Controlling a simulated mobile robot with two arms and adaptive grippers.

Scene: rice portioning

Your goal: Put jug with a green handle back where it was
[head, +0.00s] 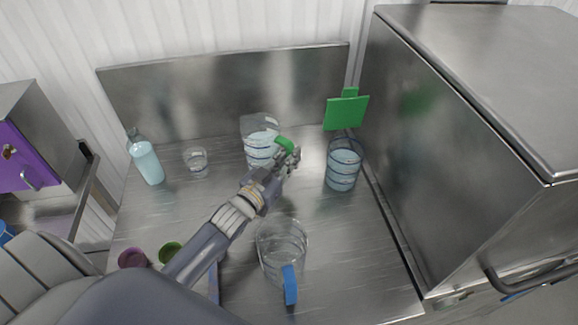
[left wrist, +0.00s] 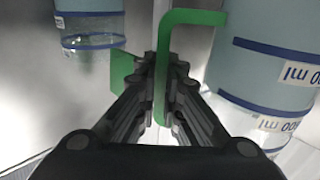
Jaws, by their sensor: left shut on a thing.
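The jug with the green handle (head: 258,148) is clear with blue bands and holds something pale blue. It is at the back middle of the steel table, near the back panel. My left gripper (head: 291,157) is at its right side, shut on the green handle (head: 284,144). In the left wrist view the fingers (left wrist: 161,75) close around the upright part of the handle (left wrist: 163,70), with the jug body (left wrist: 265,75) to the right. I cannot tell whether its base touches the table. My right gripper is not in view.
A second banded jug (head: 342,172) stands to the right, near a green square panel (head: 346,112) and the steel cabinet (head: 455,150). A blue-handled jug (head: 283,245) stands in front. A bottle (head: 146,162), a glass (head: 197,163) and purple (head: 132,258) and green (head: 170,252) round items are left.

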